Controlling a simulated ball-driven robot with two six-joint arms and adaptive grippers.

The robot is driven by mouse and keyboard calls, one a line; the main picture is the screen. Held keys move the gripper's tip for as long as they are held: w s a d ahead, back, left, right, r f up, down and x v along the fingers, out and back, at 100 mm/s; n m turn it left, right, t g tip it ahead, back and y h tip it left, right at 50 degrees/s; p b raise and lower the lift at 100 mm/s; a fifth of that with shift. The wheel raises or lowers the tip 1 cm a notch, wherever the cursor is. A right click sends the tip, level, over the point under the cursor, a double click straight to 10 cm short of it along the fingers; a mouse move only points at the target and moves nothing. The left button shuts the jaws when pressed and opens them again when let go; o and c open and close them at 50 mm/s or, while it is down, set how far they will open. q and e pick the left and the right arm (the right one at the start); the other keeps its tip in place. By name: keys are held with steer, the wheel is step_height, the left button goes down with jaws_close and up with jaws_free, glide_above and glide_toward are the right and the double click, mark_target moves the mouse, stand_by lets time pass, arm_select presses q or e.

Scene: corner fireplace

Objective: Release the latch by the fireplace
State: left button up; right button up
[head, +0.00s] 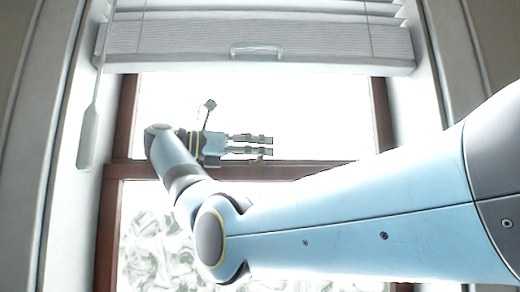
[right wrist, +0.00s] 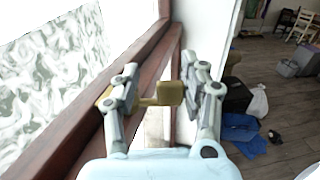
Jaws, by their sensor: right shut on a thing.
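The brass latch (right wrist: 170,93) sits on the brown wooden sash rail of the window. In the right wrist view its upright tab and a flat arm lie between the two fingers of my right gripper (right wrist: 160,80), which is shut on it. In the head view my right gripper (head: 270,146) reaches sideways along the middle rail (head: 310,171), and only a small bit of the latch (head: 259,158) shows below the fingers. Part of the latch is hidden behind the left finger in the right wrist view. My left gripper is in neither view.
A white blind (head: 255,40) with a clear handle hangs above the rail. A pale wand (head: 89,135) hangs at the left. Patterned glass (head: 160,240) fills the lower sash. In the right wrist view, blue cloth (right wrist: 240,132), bags and chairs stand on the floor at the right.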

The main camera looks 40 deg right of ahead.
stand_by(0.4)
steer(key=o, duration=1.2)
steer(key=shift+f, duration=0.1)
